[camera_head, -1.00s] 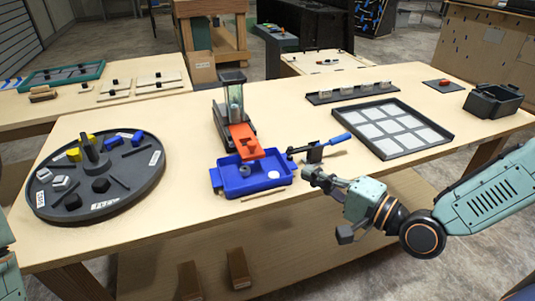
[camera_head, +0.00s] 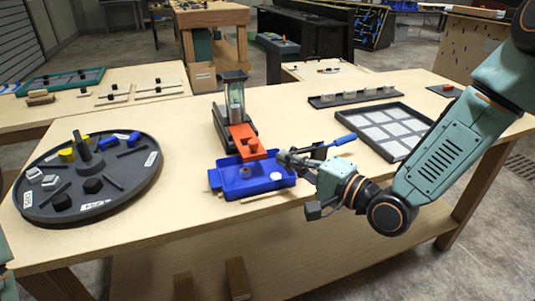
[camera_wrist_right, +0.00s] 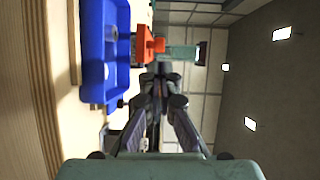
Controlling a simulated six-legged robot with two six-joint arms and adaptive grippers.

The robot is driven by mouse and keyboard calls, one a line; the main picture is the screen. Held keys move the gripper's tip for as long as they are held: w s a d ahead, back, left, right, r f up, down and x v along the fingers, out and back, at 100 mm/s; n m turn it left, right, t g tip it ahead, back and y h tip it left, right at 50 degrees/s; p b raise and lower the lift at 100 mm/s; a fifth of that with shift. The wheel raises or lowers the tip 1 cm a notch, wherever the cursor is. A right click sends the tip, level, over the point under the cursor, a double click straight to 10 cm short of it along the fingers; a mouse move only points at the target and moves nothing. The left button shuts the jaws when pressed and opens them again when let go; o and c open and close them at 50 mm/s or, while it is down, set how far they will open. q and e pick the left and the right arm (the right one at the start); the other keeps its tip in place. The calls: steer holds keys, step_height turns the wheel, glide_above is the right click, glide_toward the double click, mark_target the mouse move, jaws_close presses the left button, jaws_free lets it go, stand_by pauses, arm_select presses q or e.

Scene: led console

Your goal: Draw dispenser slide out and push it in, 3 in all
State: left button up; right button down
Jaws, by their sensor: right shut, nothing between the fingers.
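The dispenser (camera_head: 236,97) stands upright on the table, with a clear column on a dark base. Its orange slide (camera_head: 242,134) sticks out of the front, with a knob near its end, above the blue tray (camera_head: 233,190). The slide also shows in the right wrist view (camera_wrist_right: 143,43). My right gripper (camera_head: 282,157) is shut and empty, at the tray's right rear edge, to the right of the slide's end. In the wrist view its fingertips (camera_wrist_right: 160,71) are close to the slide's knob; I cannot tell if they touch. My left gripper is out of view.
The blue tray holds a grey round piece (camera_head: 245,172) and a white disc (camera_head: 276,176). A blue-handled tool (camera_head: 342,140) lies just behind my right gripper. A dark turntable (camera_head: 120,185) with blocks is at left. A framed grid panel (camera_head: 385,128) is at right, partly behind my arm.

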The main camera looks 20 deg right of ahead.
mark_target(257, 145)
steer(key=shift+w+a, duration=0.45)
steer(key=shift+w, duration=0.1)
steer(key=b+x, duration=0.1)
steer(key=x, duration=0.2)
steer(key=shift+w+a, duration=0.1)
steer(key=shift+w, duration=0.1)
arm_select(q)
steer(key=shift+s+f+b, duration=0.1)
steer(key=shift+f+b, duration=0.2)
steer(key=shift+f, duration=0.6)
arm_select(e)
steer(key=shift+w+a, duration=0.3)
steer(key=shift+w, duration=0.15)
steer(key=shift+w, duration=0.2)
